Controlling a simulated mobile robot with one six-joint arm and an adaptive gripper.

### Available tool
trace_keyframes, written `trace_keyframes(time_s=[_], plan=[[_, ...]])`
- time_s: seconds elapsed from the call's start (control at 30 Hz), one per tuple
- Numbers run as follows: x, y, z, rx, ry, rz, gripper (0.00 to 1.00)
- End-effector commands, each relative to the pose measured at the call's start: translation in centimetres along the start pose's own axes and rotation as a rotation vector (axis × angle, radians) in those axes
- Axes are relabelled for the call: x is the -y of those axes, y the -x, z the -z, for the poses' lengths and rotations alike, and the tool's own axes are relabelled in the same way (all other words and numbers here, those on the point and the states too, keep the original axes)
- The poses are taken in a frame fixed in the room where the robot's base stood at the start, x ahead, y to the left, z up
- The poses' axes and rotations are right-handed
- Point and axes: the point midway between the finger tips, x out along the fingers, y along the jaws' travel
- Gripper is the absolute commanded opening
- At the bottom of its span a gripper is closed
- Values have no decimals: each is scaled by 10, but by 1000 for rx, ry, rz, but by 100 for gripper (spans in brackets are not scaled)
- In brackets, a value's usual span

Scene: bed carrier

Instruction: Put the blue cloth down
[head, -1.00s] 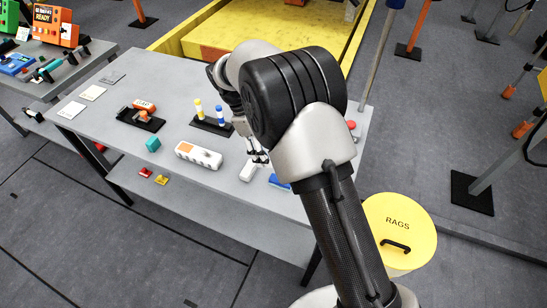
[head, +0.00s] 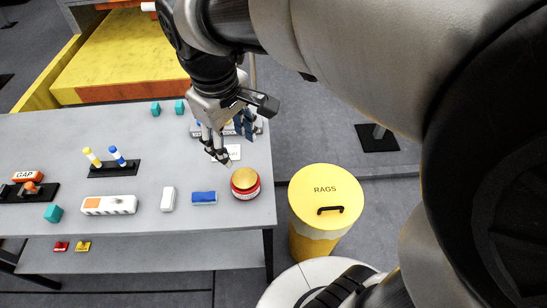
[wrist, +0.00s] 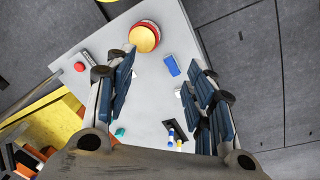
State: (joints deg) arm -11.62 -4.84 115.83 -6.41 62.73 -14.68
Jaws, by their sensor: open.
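The blue cloth (head: 204,198) lies on the grey table (head: 60,130) near its front edge, as a small folded-looking blue block. It sits between a white block (head: 168,198) and a red tin with a golden lid (head: 245,183). The cloth also shows in the wrist view (wrist: 171,66), between my spread fingers and below the tin. My gripper (head: 217,156) is open and empty, above the table behind the cloth and apart from it. Its dark blue-padded fingers frame the wrist view (wrist: 163,85).
A white-and-orange block (head: 109,205), a black stand with two striped pegs (head: 113,168) and teal cubes (head: 168,108) are on the table. A lower shelf (head: 150,254) runs underneath.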

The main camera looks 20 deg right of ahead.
Motion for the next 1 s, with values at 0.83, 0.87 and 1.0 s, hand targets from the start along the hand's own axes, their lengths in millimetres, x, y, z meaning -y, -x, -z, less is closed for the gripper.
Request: trace_keyframes(time_s=[0.83,0.87,1.0], plan=[[26,6,-146,-291,-521,0,49],[26,6,-146,-291,-521,0,49],[26,6,-146,-291,-520,0,45]])
